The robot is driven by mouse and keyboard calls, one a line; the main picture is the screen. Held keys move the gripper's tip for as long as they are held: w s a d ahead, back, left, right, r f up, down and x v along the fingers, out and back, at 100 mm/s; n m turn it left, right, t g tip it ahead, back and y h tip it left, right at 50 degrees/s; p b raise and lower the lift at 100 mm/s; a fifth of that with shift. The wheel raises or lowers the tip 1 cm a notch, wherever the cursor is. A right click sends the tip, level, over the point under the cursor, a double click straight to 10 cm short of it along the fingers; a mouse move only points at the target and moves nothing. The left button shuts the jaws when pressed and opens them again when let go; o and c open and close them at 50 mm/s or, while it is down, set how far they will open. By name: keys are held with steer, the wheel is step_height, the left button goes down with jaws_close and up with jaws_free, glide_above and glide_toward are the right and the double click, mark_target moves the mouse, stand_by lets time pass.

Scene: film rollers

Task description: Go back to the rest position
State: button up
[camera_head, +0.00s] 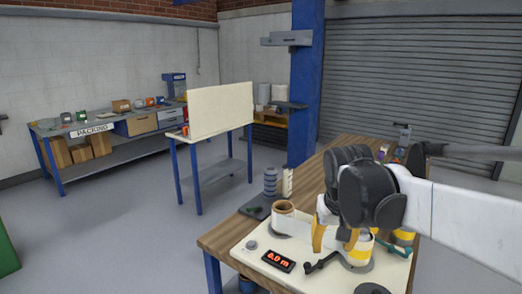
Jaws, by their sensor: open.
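My arm reaches in from the right edge, and its black wrist hangs over the wooden workbench (330,172). My gripper (334,242) is open above the cream board (248,262) on the bench. One orange-yellow finger shows clearly; the other is hard to separate from the yellow-and-white roll (357,256) behind or beside it. I cannot tell whether the gripper touches that roll. A brown-topped roll (284,207) stands to the left of the gripper. My wrist hides part of the board and bench.
A red-digit display (278,261) and a dark lever (320,263) sit near the board's front. A grey stacked post (270,181) stands at the bench's left edge. A packing table (120,140) and a panel table (220,110) stand behind, left. Open floor lies left.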

steer(key=s+d+f+t, duration=0.1)
steer(key=s+f+t, duration=0.1)
steer(key=s, duration=0.6)
steer(key=s+f+t, duration=0.2)
steer(key=s, duration=0.7)
steer(key=shift+s+d+y, duration=0.2)
steer(key=shift+d+y, duration=0.2)
